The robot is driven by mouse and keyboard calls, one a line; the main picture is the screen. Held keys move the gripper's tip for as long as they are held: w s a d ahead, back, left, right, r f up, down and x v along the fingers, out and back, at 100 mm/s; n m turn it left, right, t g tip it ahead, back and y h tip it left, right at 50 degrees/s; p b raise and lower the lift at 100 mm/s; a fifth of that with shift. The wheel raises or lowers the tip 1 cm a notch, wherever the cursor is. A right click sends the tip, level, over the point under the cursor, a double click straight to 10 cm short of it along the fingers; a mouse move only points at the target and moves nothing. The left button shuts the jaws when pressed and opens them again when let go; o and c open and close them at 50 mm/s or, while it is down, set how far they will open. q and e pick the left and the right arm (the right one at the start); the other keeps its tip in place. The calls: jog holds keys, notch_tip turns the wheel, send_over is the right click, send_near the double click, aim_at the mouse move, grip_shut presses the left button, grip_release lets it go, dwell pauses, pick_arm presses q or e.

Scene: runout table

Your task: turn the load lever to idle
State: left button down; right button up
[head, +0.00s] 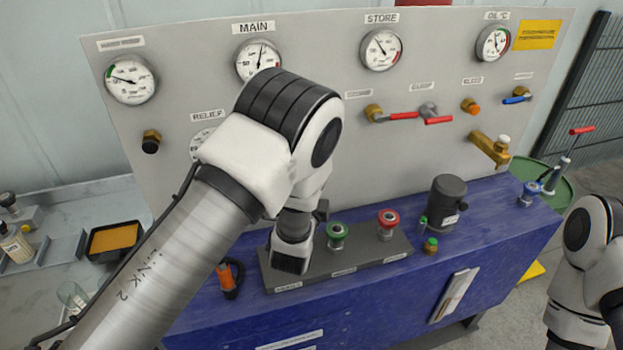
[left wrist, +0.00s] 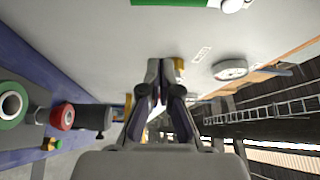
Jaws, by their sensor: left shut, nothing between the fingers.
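I cannot tell which part is the load lever, as most labels are too small to read. Two red-handled levers (head: 403,116) (head: 438,120) are on the grey panel (head: 330,85), and a blue-handled one (head: 515,99) is at its right. Another lever with a red grip (head: 581,130) stands at the table's right end. My left gripper (left wrist: 160,88) is shut and empty in the left wrist view, apart from the green knob and red knob at left. In the head view my left arm hides most of that gripper. My right arm shows at the right edge; its gripper is out of frame.
A brass valve (head: 490,148) juts from the panel. An orange tray (head: 113,240) lies at left.

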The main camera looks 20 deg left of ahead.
pick_arm(q)
jog(key=w, duration=0.7)
jog(key=a, duration=0.1)
jog(key=s+a, duration=0.1)
jog(key=a, duration=0.1)
jog(key=s+a, duration=0.1)
jog(key=shift+s+a+f+p, duration=0.15)
jog(key=shift+s+f+p, duration=0.05)
jog(key=shift+p, duration=0.15)
jog(key=shift+s+a+f+m+g+b, duration=0.15)
jog(key=shift+s+a+m+g+b, duration=0.35)
jog(key=shift+b, duration=0.7)
jog(key=shift+w, duration=0.15)
